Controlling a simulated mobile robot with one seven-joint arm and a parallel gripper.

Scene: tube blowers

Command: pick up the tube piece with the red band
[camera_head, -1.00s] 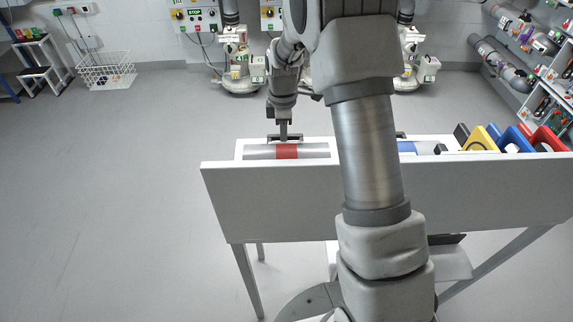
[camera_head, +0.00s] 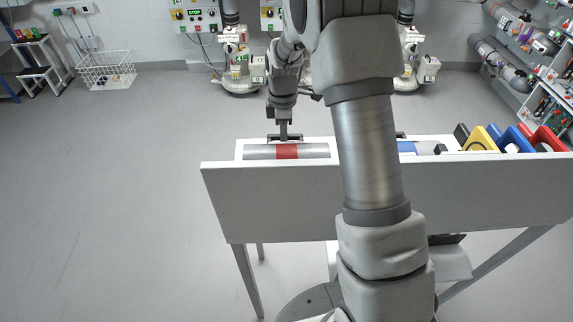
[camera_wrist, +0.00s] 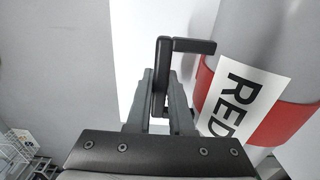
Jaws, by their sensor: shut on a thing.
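The grey tube piece with the red band (camera_head: 287,152) lies level at the left part of the white table, in the head view. In the wrist view its red band (camera_wrist: 284,124) and a white label reading RED fill the right side. A dark handle (camera_wrist: 190,46) stands beside the tube. My gripper (camera_head: 284,136) points down at the far side of the tube, by the band. In the wrist view my gripper (camera_wrist: 163,95) is shut on the handle. I cannot tell whether the tube touches the table surface.
The white table (camera_head: 290,205) has a tall front panel. A tube with a blue band (camera_head: 407,147) lies to the right, partly behind my arm. Yellow (camera_head: 480,138), blue (camera_head: 513,139) and red (camera_head: 545,138) pieces stand at the right end. The floor left of the table is clear.

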